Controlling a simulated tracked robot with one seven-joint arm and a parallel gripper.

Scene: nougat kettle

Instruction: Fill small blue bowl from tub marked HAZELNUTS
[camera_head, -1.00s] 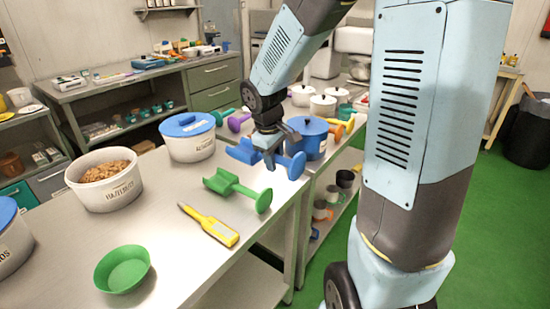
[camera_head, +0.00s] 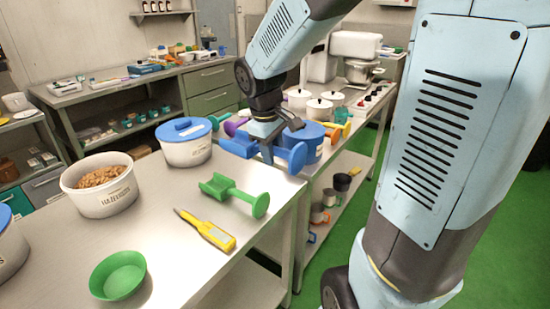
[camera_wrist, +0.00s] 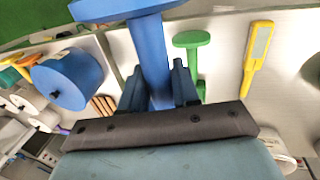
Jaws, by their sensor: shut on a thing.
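The open white tub marked HAZELNUTS (camera_head: 110,203), full of brown nuts (camera_head: 100,175), stands at the left of the steel bench. My gripper (camera_head: 267,143) is shut on the handle of a blue scoop (camera_head: 240,147), right of the tub and over the bench's far right part. In the wrist view, the blue handle (camera_wrist: 150,50) runs between the fingers (camera_wrist: 160,88), and a flat blue end piece shows beyond. The scoop's hollow is hard to see. A small green bowl (camera_head: 118,276) stands empty at the front left. I see no small blue bowl.
A green scoop (camera_head: 235,193) and a yellow tool (camera_head: 208,231) lie on the bench (camera_head: 165,225). A blue-lidded tub (camera_head: 187,150) stands behind; another tub (camera_head: 10,250) is cut off at left. A blue pot (camera_head: 310,135) stands close to the held scoop.

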